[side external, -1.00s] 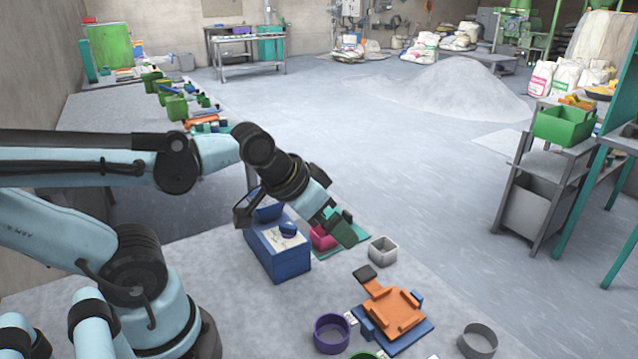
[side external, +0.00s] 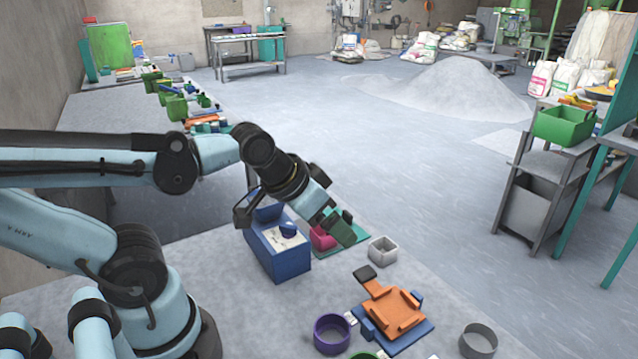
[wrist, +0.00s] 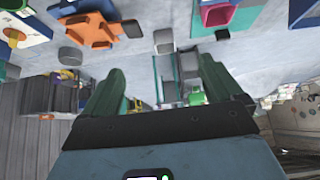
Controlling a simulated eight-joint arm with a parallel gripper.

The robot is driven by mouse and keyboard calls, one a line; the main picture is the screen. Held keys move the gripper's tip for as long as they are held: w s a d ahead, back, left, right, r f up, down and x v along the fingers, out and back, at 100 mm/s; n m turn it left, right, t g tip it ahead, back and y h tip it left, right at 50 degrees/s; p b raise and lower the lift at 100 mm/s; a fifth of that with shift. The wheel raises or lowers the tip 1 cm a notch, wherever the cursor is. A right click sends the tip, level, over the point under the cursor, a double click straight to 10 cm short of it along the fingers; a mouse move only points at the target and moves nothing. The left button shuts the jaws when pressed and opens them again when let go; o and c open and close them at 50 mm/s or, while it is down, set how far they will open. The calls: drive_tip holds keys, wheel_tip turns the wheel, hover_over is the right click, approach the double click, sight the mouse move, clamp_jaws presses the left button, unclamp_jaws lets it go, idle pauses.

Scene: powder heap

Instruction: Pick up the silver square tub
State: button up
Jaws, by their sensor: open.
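The silver square tub (side external: 383,250) stands upright on the grey table in the side view, open at the top and apparently empty. It also shows in the wrist view (wrist: 163,40), beyond the fingertips and roughly in line with the gap between them. My gripper (side external: 342,231) has green fingers and hangs above and to the left of the tub in the side view, apart from it. In the wrist view my gripper (wrist: 160,72) has its two fingers spread wide with nothing between them.
A pink container (side external: 322,238) on a teal mat and a blue box (side external: 277,250) stand left of the tub. An orange fixture on a blue plate (side external: 390,310), a purple round tub (side external: 331,334) and a grey round tub (side external: 478,341) lie nearer the camera.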

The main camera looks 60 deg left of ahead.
drive_tip(key=shift+c, duration=0.8)
drive_tip(key=g, duration=0.7)
hover_over(384, 245)
drive_tip(key=s+d, duration=0.2)
drive_tip(key=f, duration=0.2)
wheel_tip(384, 245, down, 6)
drive_tip(key=shift+w+a+r, duration=0.15)
drive_tip(key=shift+r, duration=0.1)
drive_tip(key=shift+s+f, duration=0.2)
drive_tip(key=shift+f, duration=2.6)
